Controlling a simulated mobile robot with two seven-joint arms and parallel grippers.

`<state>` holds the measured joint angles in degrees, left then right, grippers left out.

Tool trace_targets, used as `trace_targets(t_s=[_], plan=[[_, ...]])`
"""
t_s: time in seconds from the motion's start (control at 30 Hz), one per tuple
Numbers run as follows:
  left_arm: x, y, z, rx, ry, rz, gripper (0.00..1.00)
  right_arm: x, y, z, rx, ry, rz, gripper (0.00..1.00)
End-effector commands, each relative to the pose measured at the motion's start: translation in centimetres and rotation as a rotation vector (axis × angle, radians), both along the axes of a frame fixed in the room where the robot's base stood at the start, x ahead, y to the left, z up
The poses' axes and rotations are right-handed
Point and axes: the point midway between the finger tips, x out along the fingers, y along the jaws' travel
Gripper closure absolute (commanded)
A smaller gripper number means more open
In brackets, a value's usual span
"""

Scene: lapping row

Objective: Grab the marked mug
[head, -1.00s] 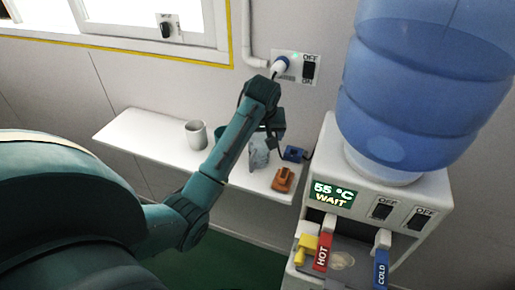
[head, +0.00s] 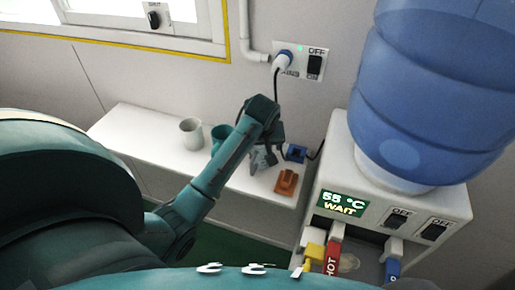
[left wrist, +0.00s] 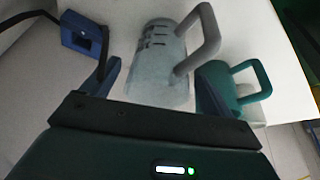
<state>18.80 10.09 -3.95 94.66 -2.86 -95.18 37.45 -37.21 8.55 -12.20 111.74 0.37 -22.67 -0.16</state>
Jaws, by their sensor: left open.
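The marked mug is pale grey with a row of dark marks; it shows in the left wrist view (left wrist: 157,62) with its handle to the upper right. In the head view this mug (head: 258,161) is partly hidden by my left gripper (head: 264,150) on the white shelf. My left gripper (left wrist: 158,82) is open, with one blue finger on each side of the mug in the wrist view. I cannot tell whether the fingers touch it. My right gripper is not in view.
A teal mug (head: 219,136) and a whitish mug (head: 191,133) stand left of it. A blue socket block (head: 296,153) with a cable and an orange item (head: 286,181) lie to the right. The water dispenser (head: 342,165) stands at the right. The shelf's left end is clear.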

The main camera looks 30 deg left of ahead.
Motion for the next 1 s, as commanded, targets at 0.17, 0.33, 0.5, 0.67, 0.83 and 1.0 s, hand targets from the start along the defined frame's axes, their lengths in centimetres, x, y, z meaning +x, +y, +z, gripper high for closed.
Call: trace_targets(t_s=[0.17,0.33,0.5,0.67,0.83,1.0], plan=[[-0.36,-0.30,-0.60,0.000,-0.001,0.001,0.13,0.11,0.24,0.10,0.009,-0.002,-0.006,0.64],[-0.36,-0.30,-0.63,0.000,-0.001,0.001,0.13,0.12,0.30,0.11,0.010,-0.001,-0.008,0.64],[-0.35,-0.28,-0.62,0.000,-0.001,0.001,0.22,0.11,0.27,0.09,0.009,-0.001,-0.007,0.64],[-0.35,-0.28,-0.60,0.000,-0.001,0.001,0.35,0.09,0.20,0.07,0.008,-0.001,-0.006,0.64],[-0.35,-0.26,-0.60,0.000,-0.001,0.001,0.49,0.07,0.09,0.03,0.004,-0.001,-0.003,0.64],[-0.33,-0.25,-0.57,0.001,-0.002,0.002,0.62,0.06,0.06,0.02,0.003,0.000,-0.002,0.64]])
